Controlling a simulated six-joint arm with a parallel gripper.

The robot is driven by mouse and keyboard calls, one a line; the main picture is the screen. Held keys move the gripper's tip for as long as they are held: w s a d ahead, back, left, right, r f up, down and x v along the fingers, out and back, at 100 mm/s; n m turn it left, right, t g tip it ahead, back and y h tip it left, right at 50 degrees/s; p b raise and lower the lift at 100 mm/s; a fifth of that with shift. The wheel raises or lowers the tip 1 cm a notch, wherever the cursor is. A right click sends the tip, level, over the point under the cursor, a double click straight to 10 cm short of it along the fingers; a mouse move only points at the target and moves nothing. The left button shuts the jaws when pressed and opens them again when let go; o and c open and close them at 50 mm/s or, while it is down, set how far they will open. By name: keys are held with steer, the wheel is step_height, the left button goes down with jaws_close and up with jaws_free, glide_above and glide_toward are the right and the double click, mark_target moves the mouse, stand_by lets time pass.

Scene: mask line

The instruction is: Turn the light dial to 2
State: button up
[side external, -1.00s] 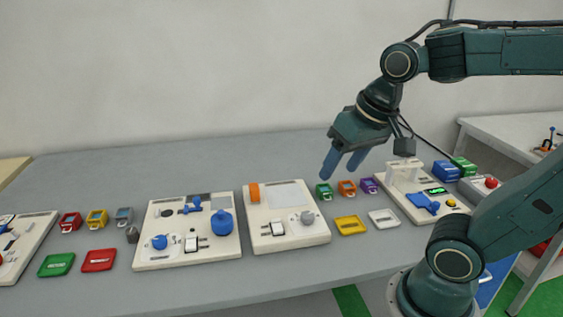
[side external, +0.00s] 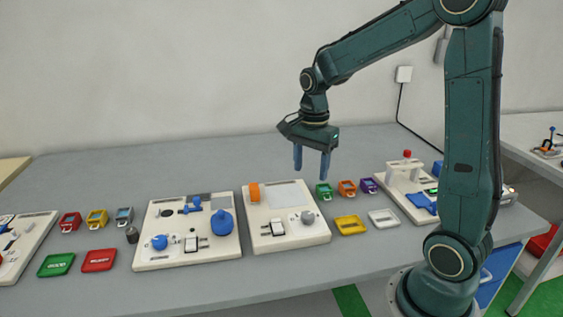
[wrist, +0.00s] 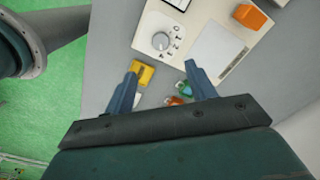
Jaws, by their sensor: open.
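A light grey dial (side external: 308,217) sits at the front right of a white panel (side external: 262,222) in the side view. In the wrist view the dial (wrist: 160,41) is round, with marks around its right side that are too small to read. My gripper (side external: 311,170) is open and empty, pointing down, well above the table behind the dial. In the wrist view its spread fingers (wrist: 161,72) are apart from the dial, which appears just beyond their tips.
The same panel carries an orange block (side external: 254,193), a pale plate and a switch (side external: 277,229). A panel to its left has a blue knob (side external: 159,242). Small coloured cases, a yellow tray (side external: 350,225) and a white tray (side external: 384,218) lie to the right.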

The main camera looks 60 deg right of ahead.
mark_target(308, 214)
steer(key=shift+w+d+f, duration=0.1)
steer(key=shift+d+f, duration=0.1)
step_height(308, 214, down, 14)
steer(key=shift+r, duration=0.1)
stand_by(0.8)
steer(key=c, duration=1)
